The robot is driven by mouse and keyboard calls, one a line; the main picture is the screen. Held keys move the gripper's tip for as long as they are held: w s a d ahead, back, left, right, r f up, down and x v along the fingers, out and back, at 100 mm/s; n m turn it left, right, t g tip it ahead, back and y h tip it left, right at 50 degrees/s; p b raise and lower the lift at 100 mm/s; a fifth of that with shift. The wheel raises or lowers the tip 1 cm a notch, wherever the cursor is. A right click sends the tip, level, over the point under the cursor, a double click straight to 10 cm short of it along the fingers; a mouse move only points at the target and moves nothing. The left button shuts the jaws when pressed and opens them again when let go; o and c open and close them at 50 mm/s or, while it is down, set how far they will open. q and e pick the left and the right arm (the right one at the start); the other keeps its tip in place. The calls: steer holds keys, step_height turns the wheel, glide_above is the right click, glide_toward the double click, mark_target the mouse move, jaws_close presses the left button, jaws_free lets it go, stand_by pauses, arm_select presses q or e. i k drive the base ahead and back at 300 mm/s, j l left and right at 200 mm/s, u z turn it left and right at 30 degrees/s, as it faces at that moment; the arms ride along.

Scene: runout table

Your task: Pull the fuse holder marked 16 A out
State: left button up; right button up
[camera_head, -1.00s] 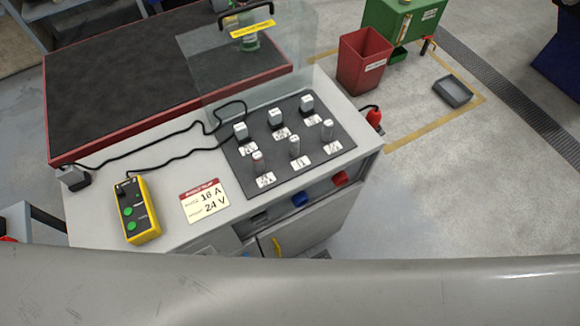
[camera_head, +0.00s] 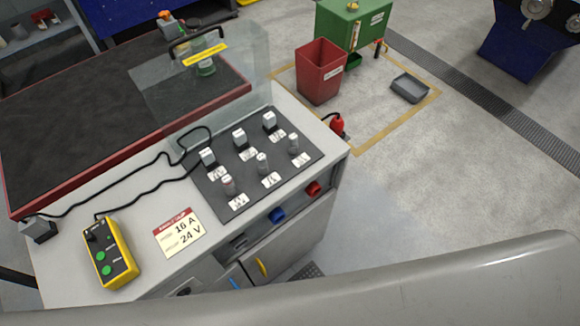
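A dark panel (camera_head: 257,198) on the grey cabinet top carries two rows of parts with small white labels. The front row has three upright cylindrical fuse holders: a left one (camera_head: 228,184) with a reddish top, a middle one (camera_head: 262,163) and a right one (camera_head: 293,143). Their labels are too small to read, so I cannot tell which is marked 16 A. The back row holds three grey-white blocks (camera_head: 239,137). Neither gripper is in view.
A yellow tester (camera_head: 110,254) stands at the left, its black cables running to a block on the panel and a grey block (camera_head: 38,230). A clear guard (camera_head: 205,85) rises behind the panel. A red bin (camera_head: 319,72) stands on the floor beyond.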

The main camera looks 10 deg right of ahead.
mark_target(227, 180)
steer(key=j+u, duration=0.15)
steer(key=u, duration=0.75)
steer(key=j+u, duration=0.25)
steer(key=j, duration=0.2)
steer(key=j+u, duration=0.3)
steer(key=j, duration=0.15)
steer(key=i+j+u, duration=0.25)
steer(key=j, duration=0.2)
steer(key=j+u, duration=0.25)
steer(key=j, duration=0.2)
steer(key=i+j, duration=0.15)
steer(key=j, duration=0.2)
steer(key=i+j, duration=0.1)
steer(key=j, duration=0.2)
steer(key=i+j, duration=0.15)
steer(key=j, duration=0.2)
